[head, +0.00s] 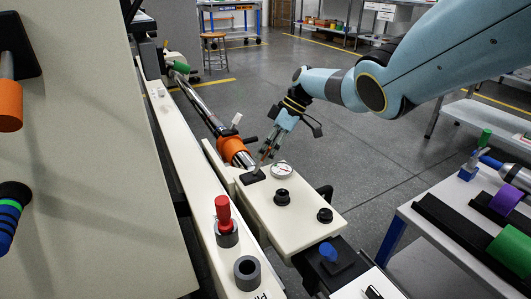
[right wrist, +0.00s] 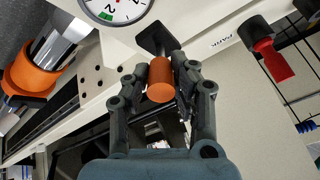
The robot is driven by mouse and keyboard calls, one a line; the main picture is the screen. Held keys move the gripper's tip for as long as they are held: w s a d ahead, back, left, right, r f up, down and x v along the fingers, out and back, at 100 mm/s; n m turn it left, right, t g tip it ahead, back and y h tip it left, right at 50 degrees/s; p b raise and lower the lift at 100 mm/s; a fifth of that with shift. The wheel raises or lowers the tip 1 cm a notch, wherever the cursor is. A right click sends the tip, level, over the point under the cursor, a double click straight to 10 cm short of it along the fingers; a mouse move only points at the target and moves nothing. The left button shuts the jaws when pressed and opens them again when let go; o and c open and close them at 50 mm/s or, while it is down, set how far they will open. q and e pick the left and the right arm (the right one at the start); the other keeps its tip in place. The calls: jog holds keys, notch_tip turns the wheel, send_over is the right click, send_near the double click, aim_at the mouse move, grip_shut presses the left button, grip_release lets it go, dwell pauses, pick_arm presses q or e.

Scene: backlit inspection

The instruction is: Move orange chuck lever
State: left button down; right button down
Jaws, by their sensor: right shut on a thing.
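The orange chuck lever (right wrist: 160,80) is a short orange knob on a dark base in the right wrist view. It stands out from a white panel beside a dial gauge. My right gripper (right wrist: 172,75) is shut on it, with dark fingers on both sides. In the head view the right gripper (head: 267,154) reaches down beside the gauge at the far end of the cream housing. The fingers largely hide the lever there. An orange collar (head: 232,148) sits around the metal bar just left of the gripper. My left gripper is not in view.
The dial gauge (head: 282,170) is close to the right gripper. Black knobs (head: 282,196) and a red-handled lever (head: 223,212) stand nearer on the machine. A table (head: 404,214) with purple and green cylinders is at the right. The grey floor beyond is open.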

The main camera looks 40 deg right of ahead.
jog(key=shift+s+f, duration=0.1)
jog(key=c, duration=1.1)
grip_release()
jog(key=shift+f, duration=0.1)
